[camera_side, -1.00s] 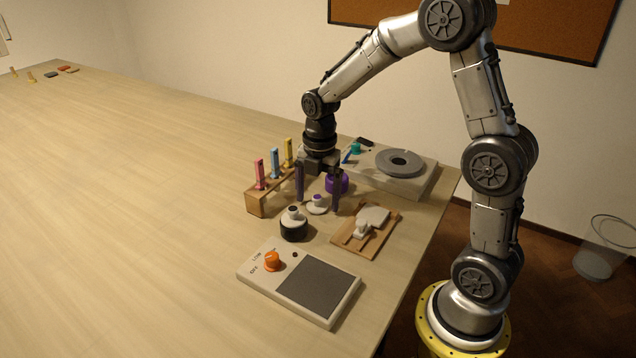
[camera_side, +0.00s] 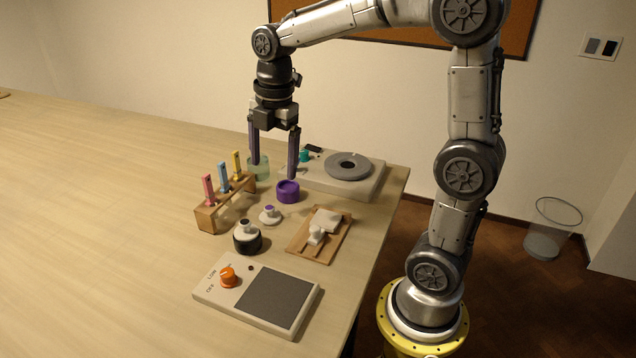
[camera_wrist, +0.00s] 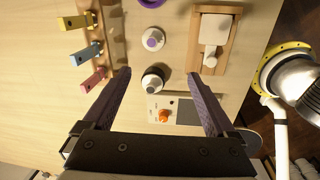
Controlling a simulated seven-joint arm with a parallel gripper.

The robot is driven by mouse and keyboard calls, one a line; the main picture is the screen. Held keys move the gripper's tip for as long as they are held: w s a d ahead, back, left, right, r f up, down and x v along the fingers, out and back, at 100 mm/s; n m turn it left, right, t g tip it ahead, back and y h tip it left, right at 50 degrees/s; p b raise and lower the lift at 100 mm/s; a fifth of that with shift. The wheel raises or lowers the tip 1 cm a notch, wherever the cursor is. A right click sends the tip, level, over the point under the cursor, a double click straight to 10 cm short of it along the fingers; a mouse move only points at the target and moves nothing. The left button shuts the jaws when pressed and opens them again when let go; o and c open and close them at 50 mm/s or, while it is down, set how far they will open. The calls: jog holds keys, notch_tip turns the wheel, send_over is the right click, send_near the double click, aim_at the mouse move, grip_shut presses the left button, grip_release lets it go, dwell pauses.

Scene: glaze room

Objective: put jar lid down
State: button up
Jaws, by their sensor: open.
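The jar lid, a small white disc with a purple knob (camera_side: 269,216), lies on the table, knob up. It also shows in the wrist view (camera_wrist: 152,40). My gripper (camera_side: 274,170) is open and empty, its two dark fingers pointing down, raised above the table and behind the lid. In the wrist view the lid lies beyond the fingertips (camera_wrist: 159,73). A purple open jar (camera_side: 288,192) stands just behind the lid. A dark jar (camera_side: 247,240) with a white top and dark knob stands in front of it; the lid touches neither.
A wooden rack (camera_side: 226,205) with pink, blue and yellow tools stands at left. A wooden board (camera_side: 304,249) with white pieces lies at right. A grey-disc device (camera_side: 348,190) and a pale glass jar (camera_side: 260,170) are behind.

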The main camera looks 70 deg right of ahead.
jog(key=s+a+m+t, duration=0.2)
jog(key=s+a+m, duration=0.1)
jog(key=s+m, duration=0.5)
jog(key=s+a+m+t, duration=0.2)
jog(key=s+a+m, duration=0.1)
jog(key=s+m, duration=0.6)
jog(key=shift+f+t, duration=0.25)
jog(key=shift+t, duration=0.05)
